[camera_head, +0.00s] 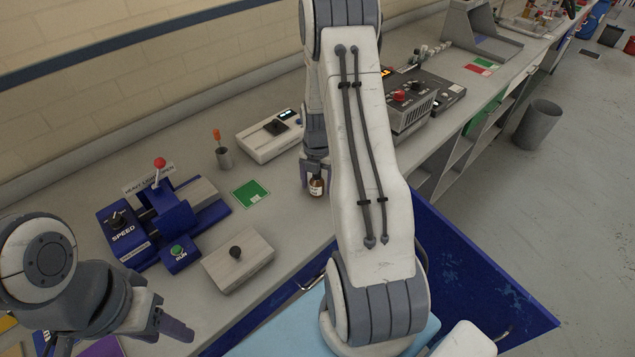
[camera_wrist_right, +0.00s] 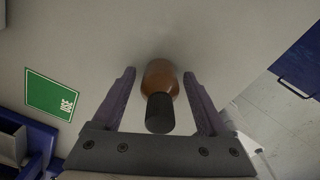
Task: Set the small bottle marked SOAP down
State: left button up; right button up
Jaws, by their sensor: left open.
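A small brown bottle (camera_head: 316,188) with a dark cap and a pale label is at the bench top, near its front edge. The label is too small to read. My right gripper (camera_head: 314,172) is over the bottle from above, partly hidden by my arm. In the right wrist view the bottle (camera_wrist_right: 161,80) is between the two fingers of the right gripper (camera_wrist_right: 160,78), with a narrow gap on each side, so the gripper is open around it. Its base seems to rest on the bench. My left gripper (camera_head: 172,328) is open and empty at the lower left.
A green card (camera_head: 250,193) lies left of the bottle; it also shows in the right wrist view (camera_wrist_right: 50,95). A white instrument (camera_head: 270,134), a cup with an orange-handled tool (camera_head: 224,157), a blue lever fixture (camera_head: 165,215) and a grey knobbed block (camera_head: 238,260) stand around. A blue drawer (camera_head: 480,265) is open below.

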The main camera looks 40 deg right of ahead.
jog(key=shift+r, duration=0.15)
notch_tip(320, 180, up, 12)
jog(key=shift+r+b, duration=0.1)
jog(key=shift+b, duration=1.05)
jog(key=s+a+r+m, duration=0.2)
jog(key=a+m, duration=0.1)
jog(key=a, duration=0.7)
jog(key=s+a+r+m, duration=0.15)
jog(key=a+m, duration=0.25)
jog(key=a, duration=0.7)
jog(key=s+a+r+m, duration=0.1)
jog(key=s+a+m, duration=0.4)
jog(key=s, duration=0.4)
jog(key=s+a+m+y, duration=0.1)
jog(key=s+a+m, duration=0.4)
jog(key=s+a, duration=0.2)
jog(key=shift+s+a+r, duration=0.3)
jog(key=shift+s+r, duration=0.1)
jog(key=shift+s, duration=0.6)
